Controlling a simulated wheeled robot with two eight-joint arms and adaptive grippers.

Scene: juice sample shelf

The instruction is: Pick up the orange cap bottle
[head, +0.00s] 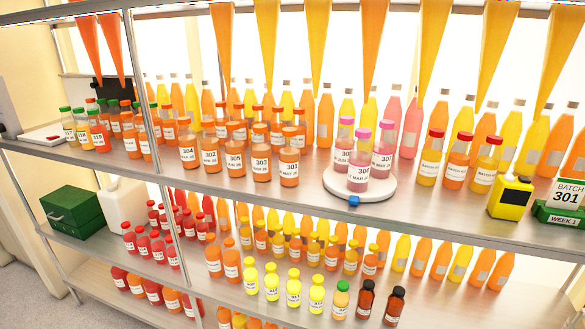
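Several bottles with orange caps stand upright on the upper shelf. The front row, left to right, reads 304 (187,148), 302 (210,152), 305 (235,156), 303 (261,163) and 301 (289,167); all hold orange juice. More orange-capped bottles stand close behind them and are partly hidden. Other orange-capped bottles (231,265) stand on the lower shelf at its left front. Which one the task means cannot be told from the caps alone. Neither of my grippers shows in the head view.
A round white stand (383,193) with pink-capped bottles (358,179) is right of bottle 301. Red-capped bottles (456,163), a yellow device (509,199) and a batch 301 sign (566,194) stand farther right. Cone-shaped bags (317,40) hang above. A metal post (140,80) stands left.

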